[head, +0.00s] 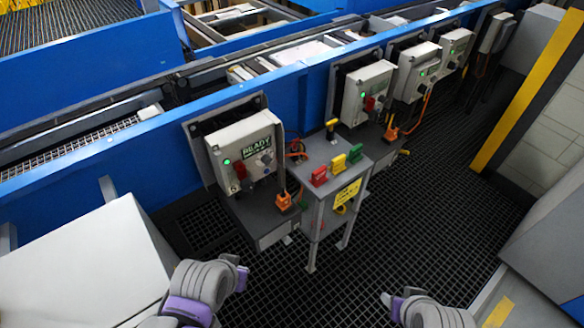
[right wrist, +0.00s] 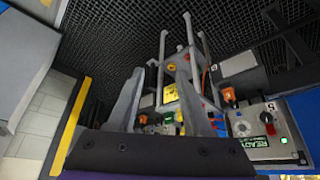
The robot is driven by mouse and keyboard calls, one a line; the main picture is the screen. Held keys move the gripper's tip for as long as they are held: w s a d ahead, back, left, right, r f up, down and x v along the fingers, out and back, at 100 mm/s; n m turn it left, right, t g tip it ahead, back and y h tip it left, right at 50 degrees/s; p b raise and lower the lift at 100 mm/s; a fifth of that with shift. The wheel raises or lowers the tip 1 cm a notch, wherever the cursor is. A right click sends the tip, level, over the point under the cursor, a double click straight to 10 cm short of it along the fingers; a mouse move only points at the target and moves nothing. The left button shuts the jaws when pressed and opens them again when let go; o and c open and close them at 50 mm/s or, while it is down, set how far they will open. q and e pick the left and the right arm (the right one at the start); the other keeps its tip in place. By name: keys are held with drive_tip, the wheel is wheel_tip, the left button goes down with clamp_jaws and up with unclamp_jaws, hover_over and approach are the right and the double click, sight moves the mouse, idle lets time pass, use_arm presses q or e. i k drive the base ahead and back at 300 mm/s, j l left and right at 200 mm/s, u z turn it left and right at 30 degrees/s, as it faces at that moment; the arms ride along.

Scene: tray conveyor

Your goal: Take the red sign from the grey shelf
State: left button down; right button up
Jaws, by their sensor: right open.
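The red sign (head: 319,176) stands upright on top of the small grey shelf (head: 345,160), at its front left corner. A yellow sign and a green sign stand beside it in a row to the right. My right gripper (right wrist: 163,85) shows in the right wrist view with its two fingers apart and nothing between them. The grey shelf (right wrist: 187,75) appears upside down beyond the fingers, at some distance. I cannot clearly pick out the red sign in that view.
A yellow sign (head: 338,162) and a green sign (head: 355,153) share the shelf top. A control box (head: 242,152) marked READY hangs left of the shelf, and another box (head: 366,93) hangs behind it. A blue conveyor wall (head: 304,80) runs behind. The dark grating floor (head: 410,220) is clear at right.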

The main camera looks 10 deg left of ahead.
sight(319, 178)
drive_tip(key=i+l+u, duration=0.15)
drive_tip(key=u, duration=0.2)
drive_tip(key=i+l+u, duration=0.1)
drive_tip(key=l+u, duration=0.25)
drive_tip(key=i+l+u, duration=0.1)
drive_tip(key=l+u, duration=0.15)
drive_tip(key=u, duration=0.15)
drive_tip(key=l+u, duration=0.45)
drive_tip(key=l, duration=0.2)
